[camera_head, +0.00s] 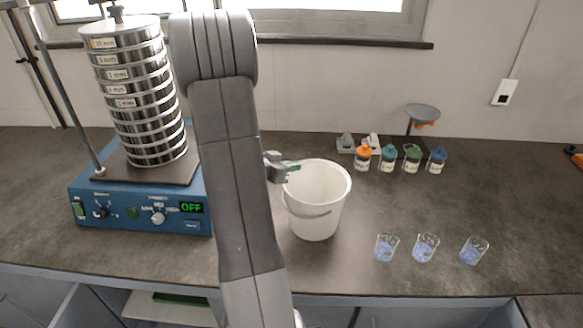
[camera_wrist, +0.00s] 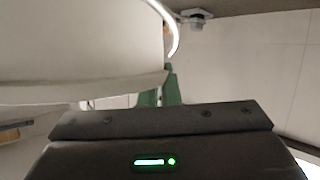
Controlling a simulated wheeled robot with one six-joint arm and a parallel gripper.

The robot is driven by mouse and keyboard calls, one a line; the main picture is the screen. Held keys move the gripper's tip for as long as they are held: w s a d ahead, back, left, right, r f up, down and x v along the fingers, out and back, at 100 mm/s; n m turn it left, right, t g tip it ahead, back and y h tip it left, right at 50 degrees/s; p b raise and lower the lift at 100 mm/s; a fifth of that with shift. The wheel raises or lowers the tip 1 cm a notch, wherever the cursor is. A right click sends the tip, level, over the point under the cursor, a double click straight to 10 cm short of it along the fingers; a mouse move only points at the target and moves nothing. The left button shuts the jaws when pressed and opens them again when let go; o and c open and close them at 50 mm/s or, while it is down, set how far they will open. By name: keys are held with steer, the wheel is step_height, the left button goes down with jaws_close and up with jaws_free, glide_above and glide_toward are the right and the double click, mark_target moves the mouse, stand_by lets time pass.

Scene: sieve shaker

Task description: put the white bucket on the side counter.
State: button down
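The white bucket (camera_head: 318,210) stands upright on the dark counter, just right of my arm in the head view, with its handle hanging down at the front. In the wrist view the bucket (camera_wrist: 75,45) fills the upper left. My gripper (camera_head: 290,166) is at the left side of the bucket's rim. Its green fingers (camera_wrist: 160,92) are close together at the bucket's edge in the wrist view. I cannot tell whether they are closed on the rim. A separate dark surface (camera_head: 555,308) shows at the lower right corner; I cannot tell if it is the side counter.
A blue sieve shaker (camera_head: 130,213) with a stack of sieves (camera_head: 140,95) stands at left, its display reading OFF. Several bottles with coloured caps (camera_head: 388,160) stand behind right. Three glasses with blue contents (camera_head: 425,250) stand right of the bucket. The dark counter (camera_head: 510,215) is clear farther right.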

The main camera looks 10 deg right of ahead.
steer(key=shift+f, duration=0.1)
steer(key=c, duration=1.6)
jaws_free()
steer(key=shift+c, duration=0.2)
steer(key=shift+a+r, duration=0.15)
steer(key=shift+r, duration=0.1)
steer(key=v, duration=1.1)
steer(key=shift+s+a, duration=0.25)
steer(key=shift+a, duration=0.05)
